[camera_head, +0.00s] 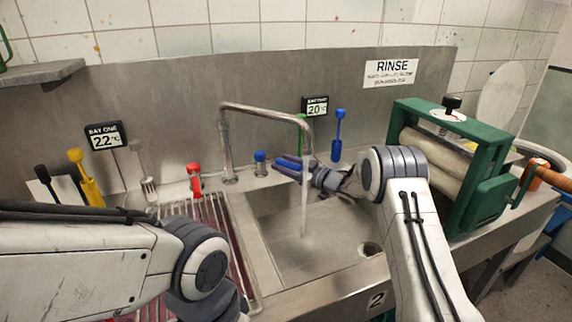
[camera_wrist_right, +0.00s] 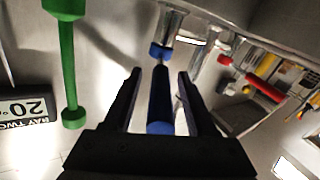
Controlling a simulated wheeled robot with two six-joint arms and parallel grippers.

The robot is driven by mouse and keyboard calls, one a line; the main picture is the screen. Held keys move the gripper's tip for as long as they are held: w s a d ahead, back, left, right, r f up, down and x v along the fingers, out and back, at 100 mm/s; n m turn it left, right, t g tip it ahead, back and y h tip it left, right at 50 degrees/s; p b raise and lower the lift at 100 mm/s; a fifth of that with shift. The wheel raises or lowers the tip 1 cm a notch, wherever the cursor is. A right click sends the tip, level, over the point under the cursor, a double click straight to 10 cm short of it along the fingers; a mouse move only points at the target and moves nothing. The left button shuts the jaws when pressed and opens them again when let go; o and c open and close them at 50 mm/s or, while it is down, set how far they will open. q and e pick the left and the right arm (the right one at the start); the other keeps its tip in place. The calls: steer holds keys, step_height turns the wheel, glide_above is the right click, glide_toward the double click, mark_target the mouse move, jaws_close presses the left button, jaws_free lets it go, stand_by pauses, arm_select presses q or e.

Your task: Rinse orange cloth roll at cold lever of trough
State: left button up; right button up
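The steel trough basin (camera_head: 285,262) stands in the middle of the head view, under a bent spout (camera_head: 262,110) with a thin stream of water (camera_head: 304,195) falling. The blue cold lever (camera_head: 260,157) is left of the stream; in the right wrist view its blue handle (camera_wrist_right: 159,105) lies between the fingers. My right gripper (camera_head: 290,165) is open around the handle, with gaps visible on both sides. My left gripper is out of view; only its arm shows at lower left. I cannot identify the orange cloth roll; an orange-brown cylinder (camera_head: 552,178) shows beside the green mangle.
A red lever (camera_head: 194,178) stands left of the spout. The green mangle (camera_head: 480,208) stands right of the basin. A blue long-handled tool (camera_head: 338,135) and a green one (camera_wrist_right: 69,70) hang by the back wall. A red-slatted rack (camera_head: 215,225) is left of the basin.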

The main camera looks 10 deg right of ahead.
steer(key=b+v, duration=0.1)
steer(key=v, duration=0.9)
steer(key=shift+d+b, duration=0.15)
steer(key=shift+b, duration=0.15)
steer(key=shift+s, duration=0.1)
